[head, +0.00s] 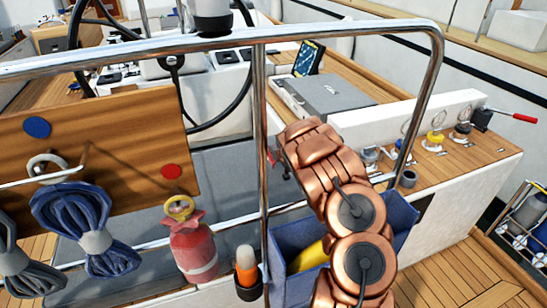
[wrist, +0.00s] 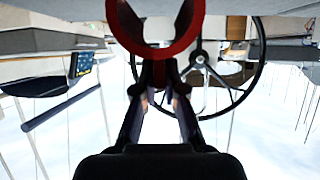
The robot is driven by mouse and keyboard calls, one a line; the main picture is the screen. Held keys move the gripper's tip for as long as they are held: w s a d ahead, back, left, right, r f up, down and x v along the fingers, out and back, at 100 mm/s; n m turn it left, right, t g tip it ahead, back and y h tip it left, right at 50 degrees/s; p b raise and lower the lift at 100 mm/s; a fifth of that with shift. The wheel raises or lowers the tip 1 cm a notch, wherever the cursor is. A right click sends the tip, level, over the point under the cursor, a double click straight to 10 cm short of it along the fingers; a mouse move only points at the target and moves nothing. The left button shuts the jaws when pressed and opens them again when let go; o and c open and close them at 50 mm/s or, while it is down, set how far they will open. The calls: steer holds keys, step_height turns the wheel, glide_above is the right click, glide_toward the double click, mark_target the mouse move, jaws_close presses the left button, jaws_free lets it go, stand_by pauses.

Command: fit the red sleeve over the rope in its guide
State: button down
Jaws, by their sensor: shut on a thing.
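The red sleeve (wrist: 156,50) is a C-shaped ring with its gap toward the top of the wrist view. The fingertips of my gripper (wrist: 158,72) are shut on its closed side. In the head view a small bit of the sleeve (head: 271,158) shows beside the upright steel post, and my copper arm hides most of the gripper. Several thin ring guides, one of them clear (head: 437,118), stand along the white coaming at the right, apart from the sleeve. I cannot make out which one holds the rope.
A steel rail (head: 150,48) with an upright post (head: 260,140) crosses close to my arm. A blue bin (head: 403,215) sits below the arm. A grey case (head: 322,97) and a steering wheel (head: 237,100) lie beyond. A wooden board (head: 110,140) with coiled ropes hangs left.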

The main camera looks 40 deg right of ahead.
steer(key=shift+f, duration=1.85)
steer(key=shift+a+f, duration=0.1)
steer(key=shift+f, duration=0.15)
steer(key=c, duration=1.2)
jaws_free()
steer(key=shift+c, duration=0.2)
steer(key=shift+r, duration=0.15)
